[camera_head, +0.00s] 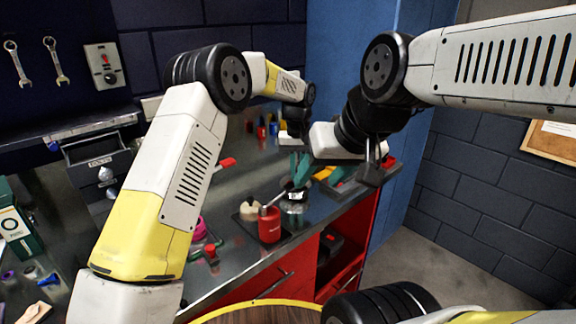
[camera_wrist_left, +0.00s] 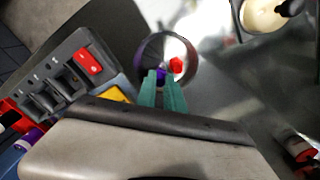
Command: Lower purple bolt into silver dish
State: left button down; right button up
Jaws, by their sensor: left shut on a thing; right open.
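The silver dish (camera_wrist_left: 143,52) is a round metal dish in the left wrist view, with a red piece (camera_wrist_left: 177,65) inside. My left gripper (camera_wrist_left: 160,84) has teal fingers shut on the purple bolt (camera_wrist_left: 160,74), over the dish's near side. I cannot tell whether the bolt touches the dish. In the head view, my left gripper (camera_head: 299,172) points down at the dish (camera_head: 293,203), near the bench's front edge; the bolt is not discernible there. My right gripper (camera_head: 372,165) is dark, open and empty, up and to the right of the dish.
A grey holder with a red block (camera_wrist_left: 89,61) is close by on the other side. Small coloured items stand at the back. Red drawers (camera_head: 342,262) are below the bench.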

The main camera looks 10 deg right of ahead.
pick_arm(q)
jog(key=shift+f, duration=0.9)
dwell(0.3)
jog(key=c, duration=1.4)
grip_release()
jog(key=shift+o, duration=0.2)
jog(key=shift+r, duration=0.1)
notch_tip(320, 180, up, 7)
jog(key=shift+f, duration=0.1)
jog(key=s+a+r+t+h, duration=0.1)
jog(key=s+a+r, duration=0.5)
jog(key=a+r, duration=0.3)
jog(key=s+a+r+t+h, duration=0.1)
jog(key=s+a+r+t, duration=0.1)
jog(key=s+a+r, duration=0.65)
jog(key=s+a+f+t, duration=0.1)
jog(key=s+a+f, duration=0.1)
jog(key=s+a, duration=0.4)
jog(key=s+a+f+n+t, duration=0.1)
jog(key=s+a+f+t, duration=0.1)
jog(key=s+a, duration=0.5)
jog(key=s+f, duration=0.1)
jog(key=s, duration=0.2)
jog(key=shift+s+a+n, duration=0.15)
jog(key=shift+a+n, duration=0.1)
jog(key=shift+n, duration=0.05)
